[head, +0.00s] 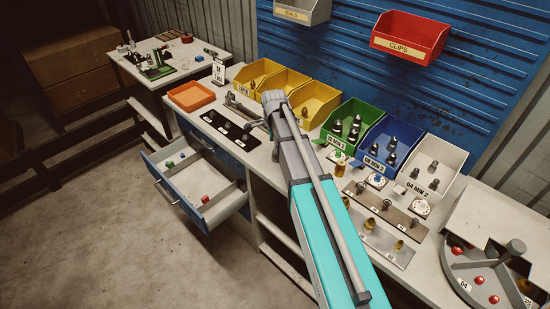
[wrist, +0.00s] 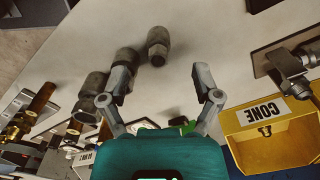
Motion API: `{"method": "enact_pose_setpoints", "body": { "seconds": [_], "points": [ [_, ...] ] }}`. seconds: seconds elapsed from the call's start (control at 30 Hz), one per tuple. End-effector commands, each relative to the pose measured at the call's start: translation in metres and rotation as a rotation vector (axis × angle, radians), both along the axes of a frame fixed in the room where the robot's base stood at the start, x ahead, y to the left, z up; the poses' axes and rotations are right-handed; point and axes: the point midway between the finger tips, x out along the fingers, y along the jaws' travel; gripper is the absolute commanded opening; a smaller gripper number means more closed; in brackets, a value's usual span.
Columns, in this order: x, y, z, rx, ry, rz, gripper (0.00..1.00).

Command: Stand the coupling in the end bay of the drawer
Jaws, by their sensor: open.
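My gripper (wrist: 165,72) is open in the wrist view, with its two grey fingers spread and nothing held between the tips. A dark grey, stepped cylindrical fitting that looks like the coupling (wrist: 158,45) is on the pale bench just beyond the fingertips. Two similar dark fittings (wrist: 127,61) (wrist: 92,88) are close by on the left, partly beside or behind the left finger. In the head view my arm hides the gripper and these fittings. The open drawer (head: 222,204) at left has divided bays; a red-topped piece (head: 205,198) and green and blue pieces (head: 180,158) sit inside.
Yellow bins (head: 285,83), a green bin (head: 345,122), a blue bin (head: 392,140) and a white bin (head: 440,160) line the back of the bench. An orange tray (head: 190,96) and black label strip (head: 225,128) lie at left. A round fixture (head: 480,275) stands at right.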

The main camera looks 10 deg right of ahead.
Motion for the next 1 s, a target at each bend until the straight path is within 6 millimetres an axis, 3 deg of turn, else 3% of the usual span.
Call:
{"method": "enact_pose_setpoints", "body": {
  "seconds": [0.37,1.0],
  "points": [
    [0.0,0.0,-0.006,0.0,0.0,0.001,0.81],
    [-0.001,-0.002,-0.05,0.0,0.0,0.002,0.81]
  ]
}}
